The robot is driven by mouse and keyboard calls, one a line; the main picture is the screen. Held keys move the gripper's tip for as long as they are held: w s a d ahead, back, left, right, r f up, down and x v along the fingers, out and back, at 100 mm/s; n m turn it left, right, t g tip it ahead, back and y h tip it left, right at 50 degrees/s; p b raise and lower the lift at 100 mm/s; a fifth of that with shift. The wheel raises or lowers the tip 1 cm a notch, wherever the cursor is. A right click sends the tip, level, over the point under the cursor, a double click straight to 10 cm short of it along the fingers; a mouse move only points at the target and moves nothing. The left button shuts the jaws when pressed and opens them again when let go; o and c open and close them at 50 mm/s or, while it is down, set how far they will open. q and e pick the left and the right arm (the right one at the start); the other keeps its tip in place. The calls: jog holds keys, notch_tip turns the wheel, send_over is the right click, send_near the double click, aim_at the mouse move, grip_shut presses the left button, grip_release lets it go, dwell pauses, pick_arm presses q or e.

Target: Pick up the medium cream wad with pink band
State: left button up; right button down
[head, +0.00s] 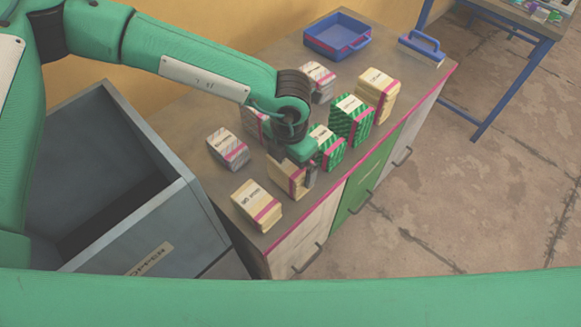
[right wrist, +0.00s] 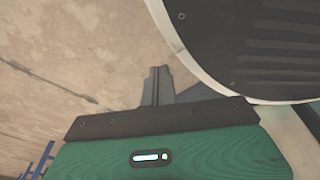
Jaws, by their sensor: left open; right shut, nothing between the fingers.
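Three cream wads with pink bands stand on the cabinet top (head: 180,120) in the head view. One cream wad (head: 284,178) is under my left gripper (head: 301,172) and partly hidden by it. Another cream wad (head: 257,204) lies nearer, at the front left. A taller cream wad (head: 377,90) stands at the back right. I cannot tell for sure which is the medium one. My left gripper points down and is open at the first wad; whether its fingers touch it is hidden. My right gripper (right wrist: 157,85) is shut and empty, away from the wads.
Green striped wads (head: 351,120) and grey wads (head: 228,148) stand close around the left gripper. A blue tray (head: 337,35) and a blue-handled block (head: 422,46) are at the back. A grey open bin (head: 130,215) stands at the left.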

pick_arm(q)
jog(key=shift+d+f, duration=0.1)
jog(key=shift+f, duration=1.55)
jog(key=c, duration=0.7)
jog(key=shift+r, duration=0.1)
jog(key=shift+c, duration=0.2)
